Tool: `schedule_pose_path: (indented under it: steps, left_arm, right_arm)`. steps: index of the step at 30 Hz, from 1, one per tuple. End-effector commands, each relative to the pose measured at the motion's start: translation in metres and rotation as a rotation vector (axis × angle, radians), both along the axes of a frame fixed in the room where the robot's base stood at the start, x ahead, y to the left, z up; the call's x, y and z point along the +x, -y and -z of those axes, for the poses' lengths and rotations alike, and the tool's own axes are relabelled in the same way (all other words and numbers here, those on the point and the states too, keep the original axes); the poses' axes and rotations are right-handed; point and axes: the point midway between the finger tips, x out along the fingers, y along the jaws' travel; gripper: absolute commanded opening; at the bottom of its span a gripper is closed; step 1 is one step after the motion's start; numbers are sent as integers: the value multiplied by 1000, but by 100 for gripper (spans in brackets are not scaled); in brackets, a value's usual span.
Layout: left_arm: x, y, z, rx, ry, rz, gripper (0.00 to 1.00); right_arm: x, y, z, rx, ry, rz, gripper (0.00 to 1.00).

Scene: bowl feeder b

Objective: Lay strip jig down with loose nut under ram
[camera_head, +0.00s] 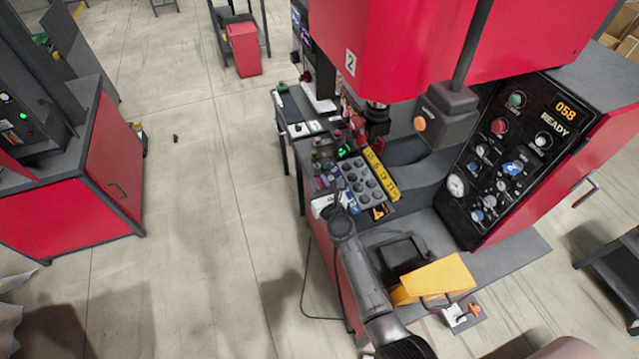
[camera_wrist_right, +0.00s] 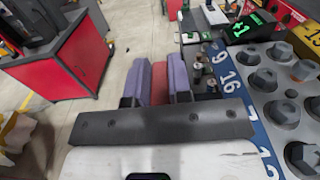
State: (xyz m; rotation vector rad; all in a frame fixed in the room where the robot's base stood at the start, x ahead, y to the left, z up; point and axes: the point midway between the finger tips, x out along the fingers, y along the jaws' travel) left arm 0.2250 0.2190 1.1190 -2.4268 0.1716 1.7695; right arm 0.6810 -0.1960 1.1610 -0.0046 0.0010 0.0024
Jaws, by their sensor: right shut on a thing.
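My right gripper (camera_head: 322,186) is at the left edge of the press bench, beside the nut tray. In the wrist view its purple-padded fingers (camera_wrist_right: 160,82) are shut on a red-brown piece (camera_wrist_right: 159,84), which looks like the strip jig. Most of the piece is hidden between the fingers. The dark ram (camera_head: 377,112) hangs below the red press head, beyond the gripper and to its right. I cannot make out a loose nut on the held piece. My left gripper is not in view.
The grey tray (camera_head: 364,184) holds several hex nuts beside a yellow numbered strip (camera_head: 381,174). A control box (camera_head: 446,115) hangs over the bench. A yellow box (camera_head: 433,279) stands at the front. The floor on the left is mostly clear.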

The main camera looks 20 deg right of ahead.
Motion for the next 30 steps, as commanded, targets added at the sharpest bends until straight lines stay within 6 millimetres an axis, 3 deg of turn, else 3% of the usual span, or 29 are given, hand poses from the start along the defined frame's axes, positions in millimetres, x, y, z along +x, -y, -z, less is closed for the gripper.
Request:
schedule_pose_path:
  steps: [20,21,30]
  left_arm:
    - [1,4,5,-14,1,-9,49]
    - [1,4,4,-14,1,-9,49]
    - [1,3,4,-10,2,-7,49]
  right_arm:
    - [1,0,3,-3,3,0,0]
    - [1,0,2,-3,4,0,21]
    - [0,0,3,-1,1,0,49]
